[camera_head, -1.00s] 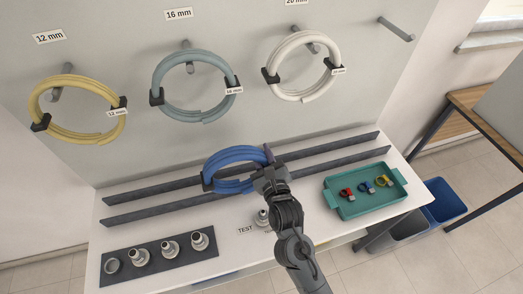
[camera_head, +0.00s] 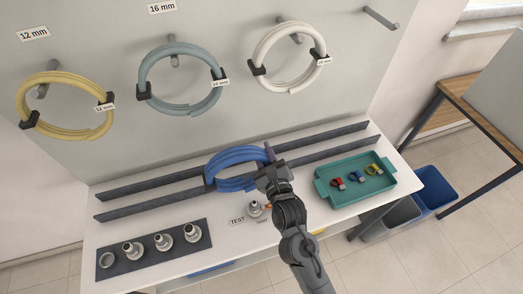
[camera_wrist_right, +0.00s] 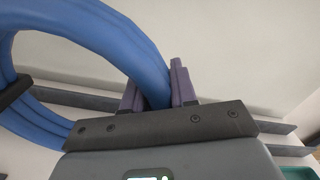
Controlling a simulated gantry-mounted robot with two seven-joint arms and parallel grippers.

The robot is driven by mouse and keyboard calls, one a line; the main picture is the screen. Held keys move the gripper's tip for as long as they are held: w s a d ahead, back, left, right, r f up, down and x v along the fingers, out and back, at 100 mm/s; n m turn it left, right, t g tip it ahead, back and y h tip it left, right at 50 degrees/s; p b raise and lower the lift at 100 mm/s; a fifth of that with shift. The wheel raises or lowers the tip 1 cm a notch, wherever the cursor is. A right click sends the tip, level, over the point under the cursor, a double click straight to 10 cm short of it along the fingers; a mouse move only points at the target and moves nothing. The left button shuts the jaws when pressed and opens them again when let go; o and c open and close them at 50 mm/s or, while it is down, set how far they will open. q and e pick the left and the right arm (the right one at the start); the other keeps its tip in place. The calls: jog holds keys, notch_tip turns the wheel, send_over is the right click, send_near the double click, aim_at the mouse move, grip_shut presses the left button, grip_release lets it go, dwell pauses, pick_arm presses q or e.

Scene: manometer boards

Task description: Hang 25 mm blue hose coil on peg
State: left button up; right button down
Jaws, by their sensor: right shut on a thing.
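The blue hose coil (camera_head: 233,158) is above the dark rails of the bench in the head view. My right gripper (camera_head: 269,158) is shut on its right side. In the right wrist view the blue coil (camera_wrist_right: 95,35) passes between the two purple-grey fingers (camera_wrist_right: 158,88), with a dark strap at the left edge. The bare grey peg (camera_head: 381,17) sticks out of the board at the upper right, apart from the coil. My left gripper is not in view.
Yellow (camera_head: 62,131), grey-blue (camera_head: 181,106) and white (camera_head: 277,84) coils hang on other pegs. A teal tray (camera_head: 324,190) with several small coloured clamps stands at the right. Metal fittings sit on a dark mat (camera_head: 196,249) at the front left.

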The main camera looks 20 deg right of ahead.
jog(key=s+a+p, duration=0.1)
jog(key=s+p, duration=0.2)
jog(key=s, duration=1)
jog(key=shift+s+a, duration=0.25)
jog(key=shift+a, duration=0.05)
jog(key=shift+f, duration=0.15)
dwell(0.6)
jog(key=shift+w, duration=0.1)
